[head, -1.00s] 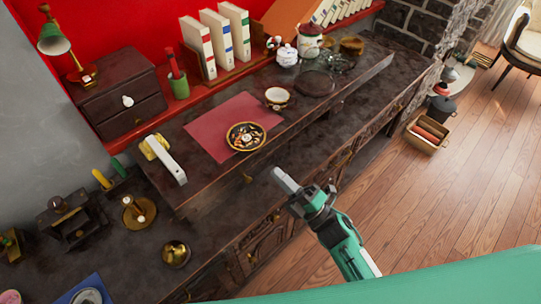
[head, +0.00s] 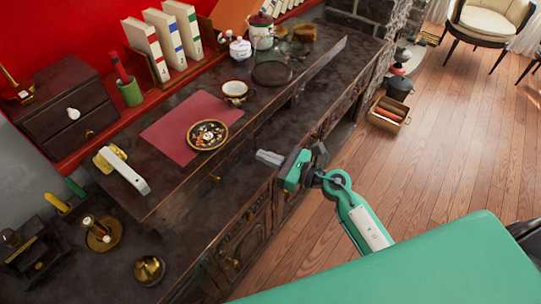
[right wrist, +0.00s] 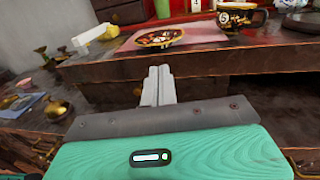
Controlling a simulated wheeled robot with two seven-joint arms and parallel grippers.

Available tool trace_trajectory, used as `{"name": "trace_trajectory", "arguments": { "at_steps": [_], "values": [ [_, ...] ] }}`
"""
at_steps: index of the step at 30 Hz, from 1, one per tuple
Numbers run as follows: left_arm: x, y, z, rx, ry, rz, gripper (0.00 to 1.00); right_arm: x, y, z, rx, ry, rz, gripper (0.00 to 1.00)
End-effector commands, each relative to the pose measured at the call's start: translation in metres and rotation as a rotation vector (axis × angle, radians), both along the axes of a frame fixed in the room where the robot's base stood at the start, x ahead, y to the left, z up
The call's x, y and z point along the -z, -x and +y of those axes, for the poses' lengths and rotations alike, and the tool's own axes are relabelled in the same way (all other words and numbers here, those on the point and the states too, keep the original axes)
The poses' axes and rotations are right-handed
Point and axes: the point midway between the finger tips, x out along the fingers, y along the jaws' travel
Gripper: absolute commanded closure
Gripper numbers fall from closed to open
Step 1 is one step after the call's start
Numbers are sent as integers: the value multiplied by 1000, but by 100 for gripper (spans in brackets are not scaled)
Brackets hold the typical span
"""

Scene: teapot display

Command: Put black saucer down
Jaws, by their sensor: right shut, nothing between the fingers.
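The black saucer (head: 207,135), with a gold rim and a coloured pattern, lies flat on the red mat (head: 165,138). It also shows in the right wrist view (right wrist: 160,38), beyond my fingers. My right gripper (head: 266,157) is shut and empty, in front of the raised shelf and to the right of the saucer, apart from it. Its closed fingers show in the right wrist view (right wrist: 157,82). A cup (head: 235,90) stands behind the saucer near the mat's corner; its dark, gold-patterned side shows in the wrist view (right wrist: 243,17). My left gripper is not in view.
A white-and-yellow object (head: 122,170) lies left of the mat. A dark round plate (head: 271,74), a white lidded pot (head: 240,49) and upright books (head: 163,43) are behind. A brass bell-shaped piece (head: 149,269) stands on the lower top. Open wooden floor is at right.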

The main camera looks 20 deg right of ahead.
Motion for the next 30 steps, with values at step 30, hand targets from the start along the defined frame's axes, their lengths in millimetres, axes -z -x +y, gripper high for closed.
{"name": "trace_trajectory", "arguments": {
  "at_steps": [30],
  "values": [
    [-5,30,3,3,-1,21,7,0,-69,71,-1,-2,2,100]
  ]
}}
